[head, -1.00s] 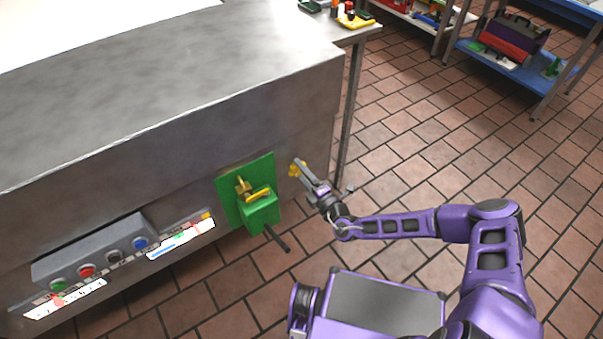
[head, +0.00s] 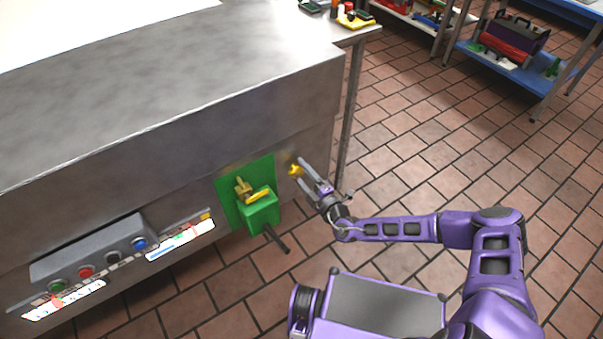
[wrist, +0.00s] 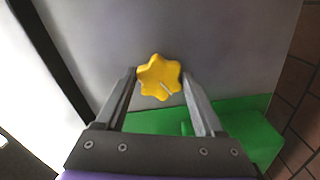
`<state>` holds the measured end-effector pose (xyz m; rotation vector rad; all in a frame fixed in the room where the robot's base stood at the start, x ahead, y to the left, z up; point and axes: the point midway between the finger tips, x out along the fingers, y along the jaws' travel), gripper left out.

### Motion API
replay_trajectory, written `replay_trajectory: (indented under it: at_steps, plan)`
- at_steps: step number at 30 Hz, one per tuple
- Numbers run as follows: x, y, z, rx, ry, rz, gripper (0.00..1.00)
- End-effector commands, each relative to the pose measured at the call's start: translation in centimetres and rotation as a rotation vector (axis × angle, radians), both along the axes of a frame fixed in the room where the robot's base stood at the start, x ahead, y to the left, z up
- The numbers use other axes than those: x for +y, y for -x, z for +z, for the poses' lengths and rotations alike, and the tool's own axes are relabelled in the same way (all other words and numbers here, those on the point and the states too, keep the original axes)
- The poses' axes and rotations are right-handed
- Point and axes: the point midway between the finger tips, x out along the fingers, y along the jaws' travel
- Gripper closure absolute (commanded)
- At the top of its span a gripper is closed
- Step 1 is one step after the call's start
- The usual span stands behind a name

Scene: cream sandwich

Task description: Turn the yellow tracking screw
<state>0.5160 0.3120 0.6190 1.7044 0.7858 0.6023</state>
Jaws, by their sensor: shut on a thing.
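The yellow tracking screw (head: 293,170) is a star-shaped knob on the machine's grey metal side, right of the green plate. In the wrist view the knob (wrist: 158,72) faces me, with a pale line mark running from its middle toward the lower right. My gripper (head: 299,170) reaches it from the right. In the wrist view one finger of my gripper (wrist: 159,76) is on each side of the knob, close against its lobes, and it is shut on the screw. The knob's shaft is hidden.
Just left of the screw, a green plate (head: 227,205) carries a green box with a yellow handle and a dark lever (head: 277,240). A control box with coloured buttons (head: 95,260) is further left. A table leg (head: 350,120) stands behind the arm. Tiled floor is open at right.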

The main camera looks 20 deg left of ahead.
Motion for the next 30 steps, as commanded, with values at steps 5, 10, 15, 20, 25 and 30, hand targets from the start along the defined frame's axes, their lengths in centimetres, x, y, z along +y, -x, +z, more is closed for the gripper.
replay_trajectory:
  at_steps: [5,10,15,20,25,30]
  plan:
    - [0.0,0.1,-0.1,0.001,0.001,0.001,0.23]
    - [0.0,0.0,-0.1,0.0,0.001,0.0,0.0]
    - [0.0,0.0,0.0,0.0,0.001,0.0,0.0]
    - [-0.8,0.6,0.0,0.0,0.001,0.0,0.0]
    - [-3.2,2.6,0.1,0.002,0.002,-0.001,0.0]
    - [-6.5,5.3,0.1,0.001,0.003,-0.002,0.0]
